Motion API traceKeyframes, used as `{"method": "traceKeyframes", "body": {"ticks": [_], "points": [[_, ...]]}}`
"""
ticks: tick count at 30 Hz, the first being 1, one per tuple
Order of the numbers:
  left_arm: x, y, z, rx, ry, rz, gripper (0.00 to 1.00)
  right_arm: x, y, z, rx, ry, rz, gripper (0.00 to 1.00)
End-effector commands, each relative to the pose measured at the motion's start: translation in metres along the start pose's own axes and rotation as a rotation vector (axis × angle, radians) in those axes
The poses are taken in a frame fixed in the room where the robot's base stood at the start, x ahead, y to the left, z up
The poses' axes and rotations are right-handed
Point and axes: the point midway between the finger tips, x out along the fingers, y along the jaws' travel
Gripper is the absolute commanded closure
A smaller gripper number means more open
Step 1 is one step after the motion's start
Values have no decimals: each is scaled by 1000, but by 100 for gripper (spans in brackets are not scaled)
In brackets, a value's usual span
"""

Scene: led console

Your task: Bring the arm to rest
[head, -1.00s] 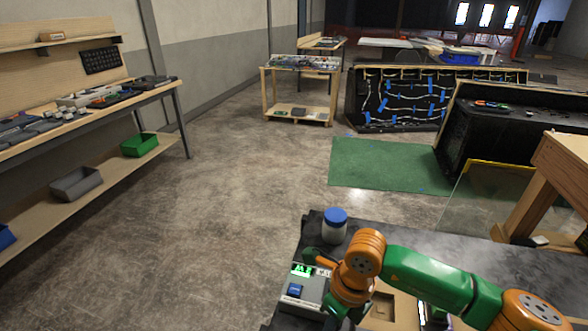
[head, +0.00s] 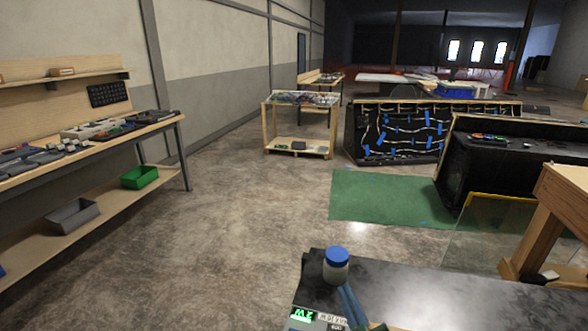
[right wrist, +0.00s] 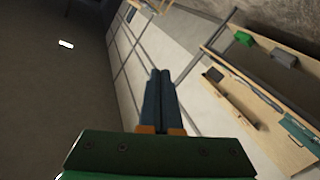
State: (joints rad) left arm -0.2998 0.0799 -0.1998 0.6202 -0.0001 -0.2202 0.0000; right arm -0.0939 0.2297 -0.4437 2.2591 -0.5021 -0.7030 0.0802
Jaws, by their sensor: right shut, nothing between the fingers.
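My right gripper (head: 345,290) shows at the bottom of the head view, as slim blue-grey fingers pointing up beside a jar. In the right wrist view its fingers (right wrist: 160,75) lie together, shut, with nothing between them. The rest of my right arm is almost wholly below the head view's frame; only a bit of green shows at the bottom edge. A console (head: 308,319) with lit green characters is just left of the gripper, its lower part cut off. My left gripper is not in view.
The table's right part looks clear. A wooden bench (head: 545,215) stands at right, shelving (head: 150,125) at left. Open floor lies between.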

Motion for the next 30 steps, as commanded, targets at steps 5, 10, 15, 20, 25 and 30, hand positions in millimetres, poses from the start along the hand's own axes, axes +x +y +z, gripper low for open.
{"method": "traceKeyframes", "body": {"ticks": [5, 10, 15, 20, 25, 30], "points": [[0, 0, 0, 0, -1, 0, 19, -60, -21, 121, 213, -530, -91, 100], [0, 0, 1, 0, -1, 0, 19, -132, -48, 179, 330, -884, -199, 100], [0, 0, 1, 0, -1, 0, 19, -209, -71, 206, 414, -1177, -318, 100], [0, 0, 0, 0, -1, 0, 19, -194, -100, 257, 403, -1198, -328, 100], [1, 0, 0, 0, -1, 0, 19, -198, -135, 315, 395, -1233, -347, 100], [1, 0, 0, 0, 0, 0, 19, -233, -175, 386, 380, -1287, -373, 100]]}}
